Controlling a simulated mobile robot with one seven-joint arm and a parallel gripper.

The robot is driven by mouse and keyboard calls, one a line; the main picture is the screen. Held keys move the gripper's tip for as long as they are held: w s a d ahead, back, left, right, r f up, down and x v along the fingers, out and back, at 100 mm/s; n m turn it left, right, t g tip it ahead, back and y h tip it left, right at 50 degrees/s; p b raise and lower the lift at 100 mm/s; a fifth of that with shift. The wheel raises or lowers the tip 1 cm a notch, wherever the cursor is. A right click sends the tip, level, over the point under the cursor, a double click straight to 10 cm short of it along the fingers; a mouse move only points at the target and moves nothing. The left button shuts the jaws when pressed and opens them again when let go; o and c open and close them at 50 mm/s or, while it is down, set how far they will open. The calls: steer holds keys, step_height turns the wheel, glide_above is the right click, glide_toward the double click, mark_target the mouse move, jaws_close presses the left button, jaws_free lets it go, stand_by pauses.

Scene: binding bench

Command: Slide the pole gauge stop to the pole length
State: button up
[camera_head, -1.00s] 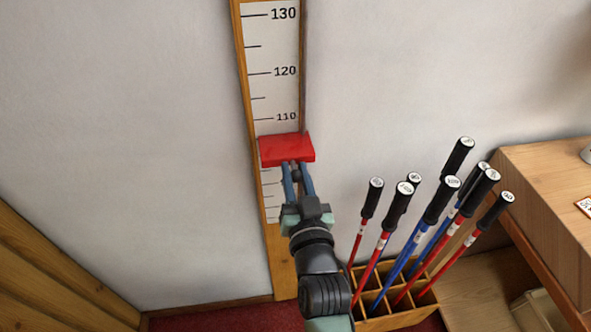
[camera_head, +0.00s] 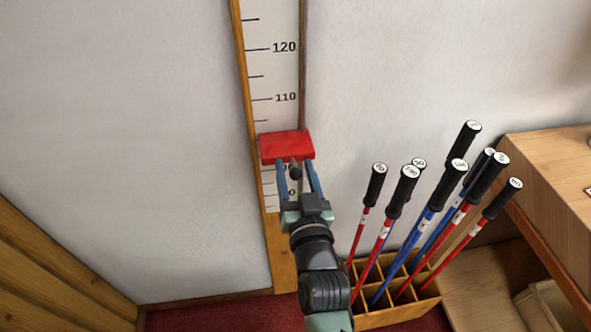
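The red gauge stop (camera_head: 287,146) sits across the upright pole gauge (camera_head: 273,75), with its top edge a little below the 105 tick. The gauge is a white scale strip in a wooden frame on the wall, with 120 and 110 readable above the stop. My gripper (camera_head: 297,165) is just under the front of the stop, open, with its two blue fingers spread apart. A small dark knob (camera_head: 296,173) shows between the fingers, with gaps on both sides. Numbers just below the stop are partly hidden by my gripper.
A wooden rack (camera_head: 398,315) to the right holds several red and blue poles (camera_head: 413,225) with black grips and round white number labels. A wooden bench (camera_head: 555,175) stands at far right. The wall left of the gauge is clear.

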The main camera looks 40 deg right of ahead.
steer(key=v, duration=1.3)
stand_by(0.4)
steer(key=w+a+r+n+t+y+p, duration=0.1)
steer(key=w+a+r+t, duration=0.15)
steer(key=r, duration=0.65)
steer(key=w+a+r+n+t+y, duration=0.1)
steer(key=w+a+r+t, duration=0.2)
steer(key=r, duration=0.6)
steer(key=w+a+r+n+t+y+p, duration=0.1)
steer(key=w+a+r+n, duration=0.2)
steer(key=r, duration=0.5)
steer(key=s+a+r+t+y, duration=0.1)
steer(key=a+r, duration=0.2)
steer(key=r, duration=0.5)
steer(key=s+a+r+n+t+y+p, duration=0.1)
steer(key=a+r, duration=0.3)
steer(key=r, duration=0.5)
steer(key=s+a+r+n+t+y+p, duration=0.1)
steer(key=s+a+r+t+y, duration=0.1)
steer(key=r, duration=0.7)
steer(key=shift+s+a+t+y, duration=0.4)
steer(key=shift+s+a, duration=0.35)
steer(key=shift+a, duration=0.45)
